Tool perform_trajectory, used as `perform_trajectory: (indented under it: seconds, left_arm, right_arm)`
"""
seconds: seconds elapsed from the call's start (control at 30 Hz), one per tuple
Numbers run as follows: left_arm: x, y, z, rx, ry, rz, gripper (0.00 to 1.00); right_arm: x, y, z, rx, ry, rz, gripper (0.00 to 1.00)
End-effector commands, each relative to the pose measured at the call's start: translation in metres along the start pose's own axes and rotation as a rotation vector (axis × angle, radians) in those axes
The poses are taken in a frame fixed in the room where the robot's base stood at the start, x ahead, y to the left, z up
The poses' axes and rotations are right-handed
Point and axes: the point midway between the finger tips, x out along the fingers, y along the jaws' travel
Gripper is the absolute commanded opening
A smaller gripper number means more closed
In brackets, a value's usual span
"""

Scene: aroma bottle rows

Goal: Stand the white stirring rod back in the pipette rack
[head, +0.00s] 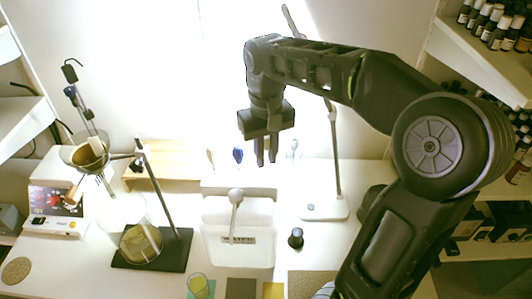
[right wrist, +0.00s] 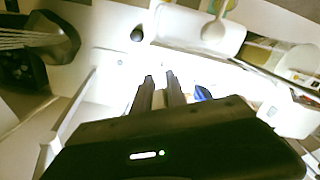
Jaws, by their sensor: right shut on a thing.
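My right gripper (head: 266,162) hangs fingers down above the back of the table, right of the blue-topped pipette (head: 238,155). Its two fingers stand close together, shut on a thin pale thing that hardly shows against the bright background; it appears to be the white stirring rod. The pale pipette rack (head: 212,187) seems to be the low white stand behind the white bin, washed out by glare. In the right wrist view the fingertips (right wrist: 160,78) point away, with the blue pipette top (right wrist: 203,93) to their right. My left gripper is not in view.
A white bin (head: 212,245) with a round-ended white utensil (head: 236,197) stands in front. A lamp pole (head: 335,165) is at right. A glass beaker (head: 140,242) and clamp stand (head: 165,195) are at left. A small black bottle (head: 296,238) stands right of the bin.

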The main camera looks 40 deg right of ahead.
Motion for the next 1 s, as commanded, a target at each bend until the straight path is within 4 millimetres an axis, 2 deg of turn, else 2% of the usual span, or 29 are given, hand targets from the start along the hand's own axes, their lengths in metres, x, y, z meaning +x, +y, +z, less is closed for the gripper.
perform_trajectory:
  seconds: [0.37, 1.0]
  left_arm:
    - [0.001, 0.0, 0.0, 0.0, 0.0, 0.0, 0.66]
    - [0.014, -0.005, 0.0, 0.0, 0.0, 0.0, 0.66]
  right_arm:
    - [0.001, 0.0, 0.0, 0.0, 0.0, 0.0, 0.0]
    - [0.021, 0.0, 0.0, 0.0, 0.0, 0.0, 0.0]
